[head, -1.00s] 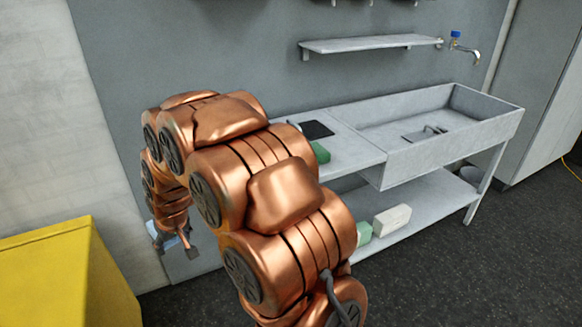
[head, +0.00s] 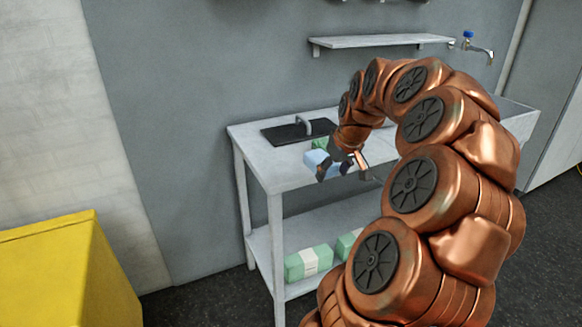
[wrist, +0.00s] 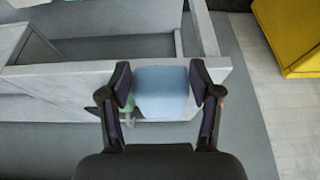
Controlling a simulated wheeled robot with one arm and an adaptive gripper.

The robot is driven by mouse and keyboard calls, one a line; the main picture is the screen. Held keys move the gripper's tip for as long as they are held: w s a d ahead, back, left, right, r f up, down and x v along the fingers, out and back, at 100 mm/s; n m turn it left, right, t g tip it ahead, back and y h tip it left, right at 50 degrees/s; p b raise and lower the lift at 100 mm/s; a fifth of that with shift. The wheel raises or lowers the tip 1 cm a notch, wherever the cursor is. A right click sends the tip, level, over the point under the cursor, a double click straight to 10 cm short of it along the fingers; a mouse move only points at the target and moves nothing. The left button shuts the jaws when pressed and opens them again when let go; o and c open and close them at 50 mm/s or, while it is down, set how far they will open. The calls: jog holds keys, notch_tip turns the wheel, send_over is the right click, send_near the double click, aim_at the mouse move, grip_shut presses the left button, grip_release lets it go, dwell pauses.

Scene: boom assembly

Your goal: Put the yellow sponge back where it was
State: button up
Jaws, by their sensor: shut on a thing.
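My gripper (head: 342,167) is shut on a light blue sponge-like block (head: 316,159). The block also shows between the two dark fingers in the wrist view (wrist: 161,92). In the head view the gripper is near the front edge of the grey sink table (head: 262,165), left of the sink part. I cannot tell how high the block is above the tabletop. A green block (head: 321,143) shows just behind it, partly hidden. No yellow sponge shows in these views.
A black board (head: 283,134) with a grey handle-like piece lies on the tabletop. Green-and-white packs (head: 308,262) lie on the lower shelf. A wall shelf (head: 380,41) and a tap (head: 478,47) are behind. A yellow box (head: 65,265) stands at left.

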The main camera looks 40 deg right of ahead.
jog(key=shift+s+d, duration=0.4)
jog(key=shift+s, duration=0.05)
jog(key=shift+w+d+r, duration=0.1)
jog(key=p, duration=0.3)
send_over(297, 169)
jog(key=s, duration=0.1)
jog(key=shift+s+a+f, duration=0.15)
jog(key=shift+a+f, duration=0.05)
jog(key=shift+f, duration=2.35)
jog(key=shift+f, duration=0.15)
jog(key=o, duration=1.1)
